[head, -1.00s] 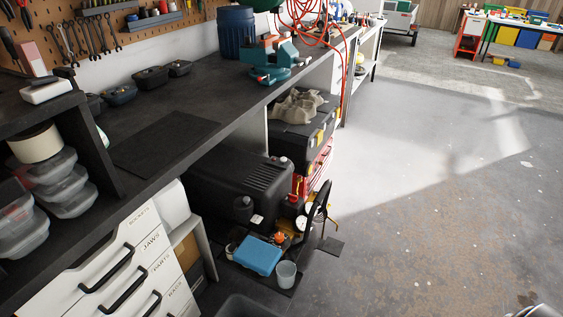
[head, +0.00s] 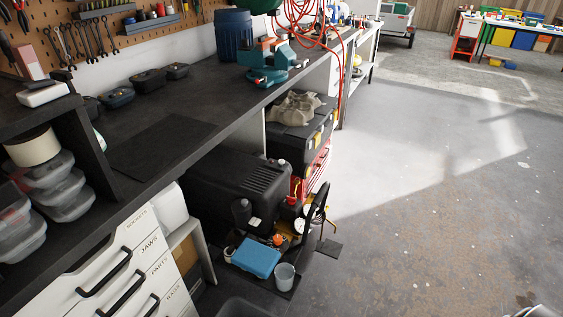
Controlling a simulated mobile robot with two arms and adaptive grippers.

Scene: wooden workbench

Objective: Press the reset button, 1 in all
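I cannot make out a reset button for certain. A black compressor-like machine (head: 235,182) stands on the floor under the workbench (head: 215,85). Round gauges (head: 300,226) and a small orange knob (head: 278,240) show at its front right. Whether the knob is a button is too small to tell. Neither of my grippers can be made out in the head view, so their state is hidden.
A blue box (head: 256,258) and a pale cup (head: 285,276) stand in front of the machine. White drawers (head: 125,270) are at the left. A teal vise (head: 268,64) is on the bench. Open concrete floor (head: 430,200) lies to the right.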

